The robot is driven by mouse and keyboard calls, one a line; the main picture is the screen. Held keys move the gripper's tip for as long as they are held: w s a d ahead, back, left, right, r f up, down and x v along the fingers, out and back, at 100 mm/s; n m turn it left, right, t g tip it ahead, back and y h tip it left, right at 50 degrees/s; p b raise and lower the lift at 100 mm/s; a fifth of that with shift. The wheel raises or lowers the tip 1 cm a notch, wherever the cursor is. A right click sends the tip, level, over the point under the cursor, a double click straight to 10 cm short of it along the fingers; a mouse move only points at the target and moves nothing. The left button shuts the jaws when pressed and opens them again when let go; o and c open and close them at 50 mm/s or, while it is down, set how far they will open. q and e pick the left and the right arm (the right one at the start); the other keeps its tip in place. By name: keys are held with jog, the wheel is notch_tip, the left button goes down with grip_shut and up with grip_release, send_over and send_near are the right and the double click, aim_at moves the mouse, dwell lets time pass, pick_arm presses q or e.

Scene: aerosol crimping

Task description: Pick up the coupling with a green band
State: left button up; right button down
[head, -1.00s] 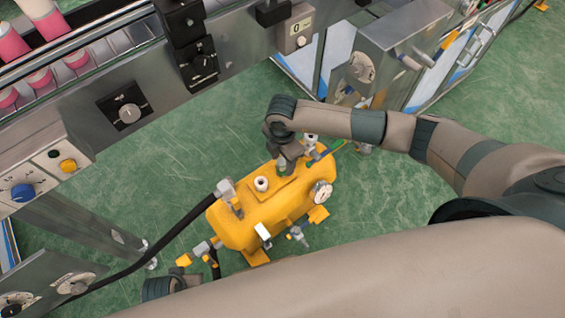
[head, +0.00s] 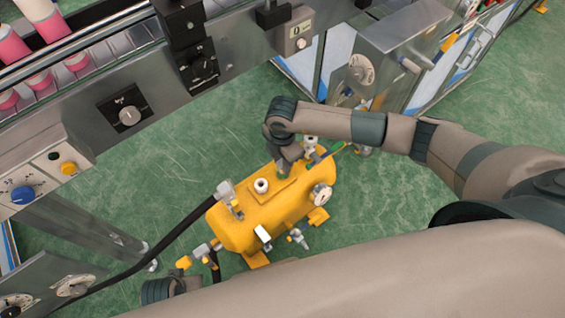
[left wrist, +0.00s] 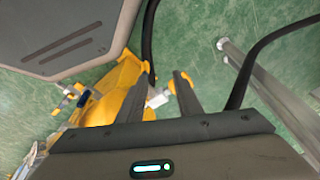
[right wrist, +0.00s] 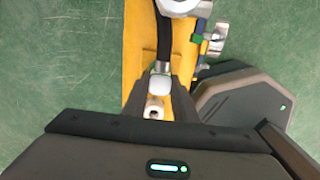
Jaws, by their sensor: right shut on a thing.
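The yellow tank (head: 255,220) stands on the green floor and carries several fittings. My right gripper (head: 288,158) is at the tank's far side, pointing down and shut on a coupling. A small green patch, the coupling's green band (head: 282,167), shows just under its fingers in the head view; the fingers hide most of the coupling. In the right wrist view my right gripper (right wrist: 168,98) has pale and metal fittings around its fingertips, and the band is not clear there. My left gripper (left wrist: 160,88) is open near the tank's near end, with a white block (left wrist: 157,98) between its fingers in the picture.
A pressure gauge (head: 321,194), a white round fitting (head: 261,186) and a grey valve (head: 228,194) crowd the tank. A black hose (head: 180,231) runs off to the left. A steel machine (head: 130,112) with knobs stands behind.

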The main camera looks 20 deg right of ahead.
notch_tip(320, 180, up, 9)
jog(key=shift+r, duration=0.4)
pick_arm(q)
jog(key=shift+w+f, duration=0.25)
jog(key=shift+f, duration=0.15)
jog(key=shift+s, duration=0.15)
